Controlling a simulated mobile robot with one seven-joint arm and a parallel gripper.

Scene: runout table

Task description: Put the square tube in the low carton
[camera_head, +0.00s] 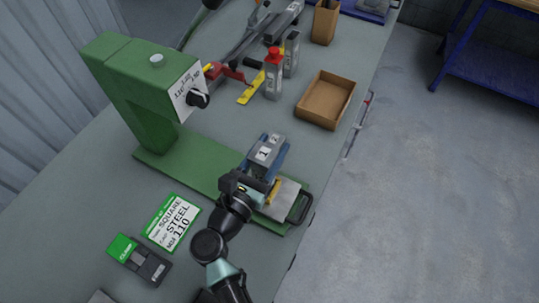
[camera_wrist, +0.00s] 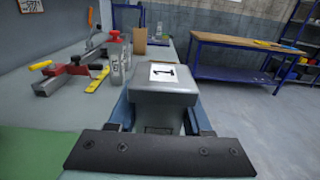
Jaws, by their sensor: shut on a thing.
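The square tube (camera_head: 264,153) is a grey block with white labels numbered 1 and 2. My gripper (camera_head: 267,162) is shut on it, with blue fingers on both sides. In the head view it is over the right part of the green machine's base; whether it touches anything below cannot be told. In the wrist view the tube (camera_wrist: 163,90) fills the middle between my fingers, label 1 facing up. The low carton (camera_head: 310,116) is brown, open-topped and looks empty. It stands on the table beyond and to the right of my gripper, apart from it.
The green machine (camera_head: 150,90) with a dial stands left of my gripper. A sign (camera_head: 172,222) lies near my arm. The table's right edge is close to the low carton.

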